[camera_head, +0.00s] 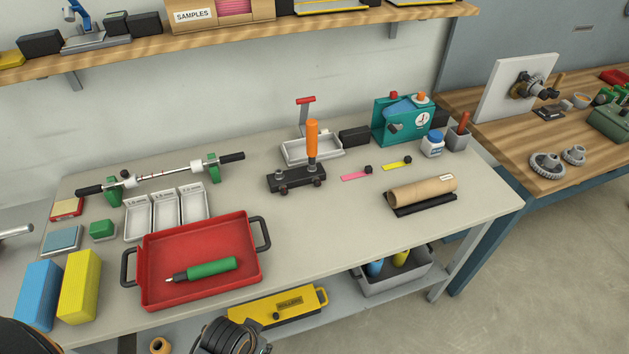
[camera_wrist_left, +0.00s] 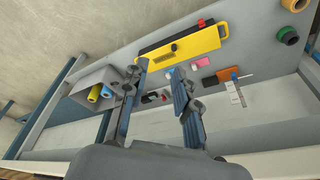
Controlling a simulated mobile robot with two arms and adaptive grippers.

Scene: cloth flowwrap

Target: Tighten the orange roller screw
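A teal box (camera_head: 402,120) with a dial stands at the back right of the bench. It has a red knob and an orange knob (camera_head: 421,97) on top; I cannot tell whether the orange knob is the roller screw. An upright orange handle (camera_head: 312,135) stands on a black block (camera_head: 296,180) at the bench's middle. A green-handled screwdriver (camera_head: 212,268) lies in the red tray (camera_head: 251,226). My left gripper (camera_wrist_left: 160,70) is open and empty in the left wrist view, facing the lower shelf, apart from these things. My right gripper is not seen.
On the lower shelf are a yellow box (camera_head: 283,306) and a grey bin (camera_head: 400,282) with blue and yellow cylinders. A cardboard roll (camera_head: 422,193) lies at the bench's right. White trays and a rod on green supports (camera_head: 165,177) are at the left. The front right top is clear.

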